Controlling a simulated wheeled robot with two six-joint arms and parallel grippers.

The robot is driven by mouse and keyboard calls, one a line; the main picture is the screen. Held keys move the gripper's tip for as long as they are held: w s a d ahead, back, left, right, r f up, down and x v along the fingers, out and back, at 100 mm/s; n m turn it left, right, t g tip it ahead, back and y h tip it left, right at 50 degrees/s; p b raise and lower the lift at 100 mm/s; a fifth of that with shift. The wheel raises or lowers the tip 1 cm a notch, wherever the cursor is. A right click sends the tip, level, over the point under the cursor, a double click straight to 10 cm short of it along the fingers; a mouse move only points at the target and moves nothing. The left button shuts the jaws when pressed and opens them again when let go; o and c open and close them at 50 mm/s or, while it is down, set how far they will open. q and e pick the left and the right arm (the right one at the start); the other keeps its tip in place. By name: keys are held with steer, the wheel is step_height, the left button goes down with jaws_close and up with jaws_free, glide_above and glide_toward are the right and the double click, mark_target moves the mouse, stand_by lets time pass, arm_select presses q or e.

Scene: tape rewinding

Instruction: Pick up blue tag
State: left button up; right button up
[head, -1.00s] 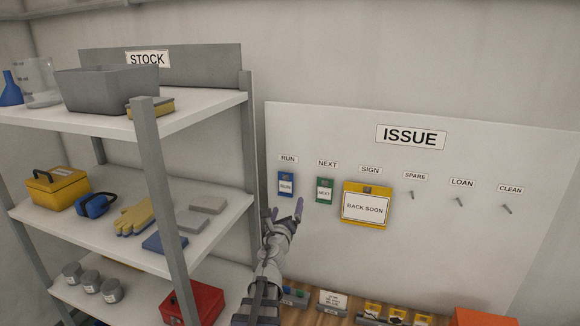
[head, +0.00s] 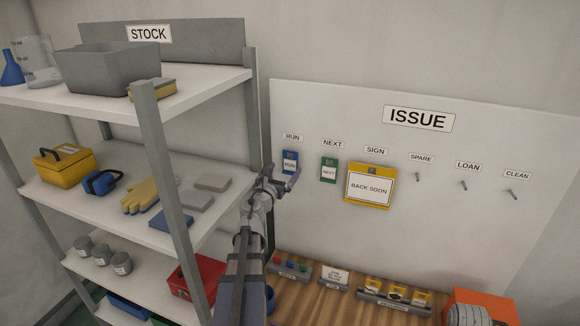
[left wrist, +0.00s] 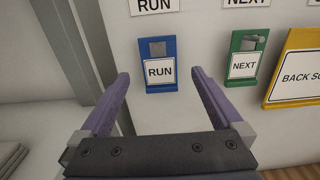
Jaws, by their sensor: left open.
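The blue tag (head: 290,162) hangs under the RUN label on the white ISSUE board. In the left wrist view the blue tag (left wrist: 160,66) shows a white RUN card and a grey hook piece at its top. My left gripper (head: 282,178) is open and empty, just below the blue tag. In the left wrist view my left gripper (left wrist: 160,76) has its two purple fingers spread to either side of the tag's lower part, apart from it. My right gripper is not in view.
A green NEXT tag (head: 328,170) and a yellow BACK SOON sign (head: 369,186) hang to the right. Bare pegs (head: 463,186) follow. A STOCK shelf (head: 222,78) stands close on the left. A wooden bench (head: 300,292) with small trays lies below.

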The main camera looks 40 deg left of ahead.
mark_target(290, 162)
arm_select(q)
steer(key=x, duration=0.5)
steer(key=shift+a, duration=0.1)
steer(key=shift+s, duration=0.1)
steer(key=shift+c, duration=0.6)
steer(key=c, duration=1.2)
